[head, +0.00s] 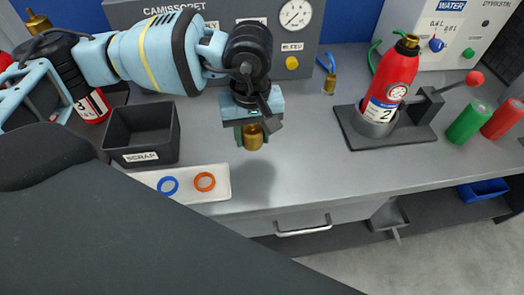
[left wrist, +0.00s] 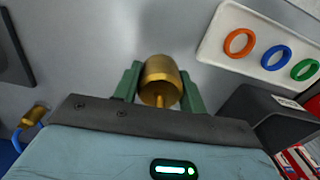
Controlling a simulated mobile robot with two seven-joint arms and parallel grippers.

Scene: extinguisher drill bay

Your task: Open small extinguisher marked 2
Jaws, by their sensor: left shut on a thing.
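The small red extinguisher marked 2 (head: 391,84) stands upright, slightly tilted in the picture, in a dark holder (head: 352,126) on the bench at right. Its top ends in a brass neck (head: 408,41); no valve lever shows on it. My left gripper (head: 252,137) is shut on a brass cylindrical piece (head: 254,141), held over the middle of the bench, left of the extinguisher and apart from it. In the left wrist view the brass piece (left wrist: 160,76) sits between the green fingers, with a thin stem towards the gripper. My right gripper is not in view.
A red-knobbed lever (head: 474,78) belongs to the holder. A black SCRAP bin (head: 142,134) and a white tray (head: 217,190) with rings are at left. A gauge panel (head: 330,20) stands behind. The bench between gripper and holder is clear.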

